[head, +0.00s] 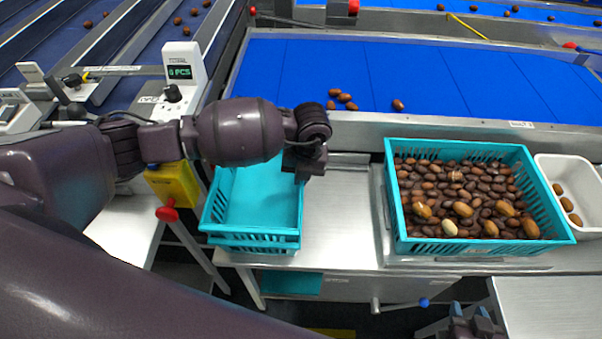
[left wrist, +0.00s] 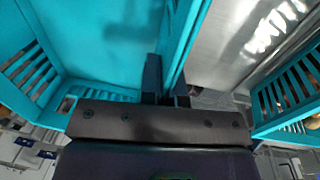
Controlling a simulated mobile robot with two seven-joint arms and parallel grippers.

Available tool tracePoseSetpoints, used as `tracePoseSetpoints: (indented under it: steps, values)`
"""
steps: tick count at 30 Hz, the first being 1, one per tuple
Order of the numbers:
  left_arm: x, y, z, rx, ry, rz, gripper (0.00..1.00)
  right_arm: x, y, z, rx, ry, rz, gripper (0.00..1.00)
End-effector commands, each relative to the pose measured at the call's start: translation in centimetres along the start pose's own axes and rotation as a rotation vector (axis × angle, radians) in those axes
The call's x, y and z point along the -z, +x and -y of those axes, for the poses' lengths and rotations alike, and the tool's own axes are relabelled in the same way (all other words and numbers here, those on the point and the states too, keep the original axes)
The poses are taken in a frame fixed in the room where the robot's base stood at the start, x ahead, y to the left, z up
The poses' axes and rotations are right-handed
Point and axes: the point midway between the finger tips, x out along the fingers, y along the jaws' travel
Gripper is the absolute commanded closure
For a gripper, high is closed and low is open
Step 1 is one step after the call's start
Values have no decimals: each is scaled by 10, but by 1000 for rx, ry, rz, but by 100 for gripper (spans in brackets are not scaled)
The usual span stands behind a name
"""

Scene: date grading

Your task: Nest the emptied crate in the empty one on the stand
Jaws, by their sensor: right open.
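Two teal crates are stacked on the left of the metal stand. The upper, empty crate (head: 262,200) sits in or just over the lower crate (head: 255,246); both rims show at the front, and how deep it sits is unclear. My left gripper (head: 303,172) is at the upper crate's right wall. In the left wrist view, its fingers (left wrist: 168,88) stand close together on both sides of the crate's wall (left wrist: 182,40), apparently shut on it. The fingertips are hidden in the head view. My right gripper (head: 473,323) is at the bottom edge, open, away from the crates.
A teal crate full of dates (head: 556,210) stands to the right, with bare metal between it and the stack. A white tub (head: 548,168) holds a few dates. A blue conveyor (head: 460,85) runs behind. A counter display (head: 181,72) stands at left.

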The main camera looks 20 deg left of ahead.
Motion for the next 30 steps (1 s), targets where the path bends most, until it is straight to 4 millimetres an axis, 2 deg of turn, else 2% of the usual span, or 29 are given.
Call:
tracePoseSetpoints:
  steps: [11,25,30]
  values:
    - [0,10,1,0,0,0,100,-2,5,1,1,-2,-6,57]
    - [0,21,3,0,0,0,100,-23,3,0,-2,0,25,57]
    - [0,20,2,0,0,0,71,-21,3,0,-1,0,22,57]
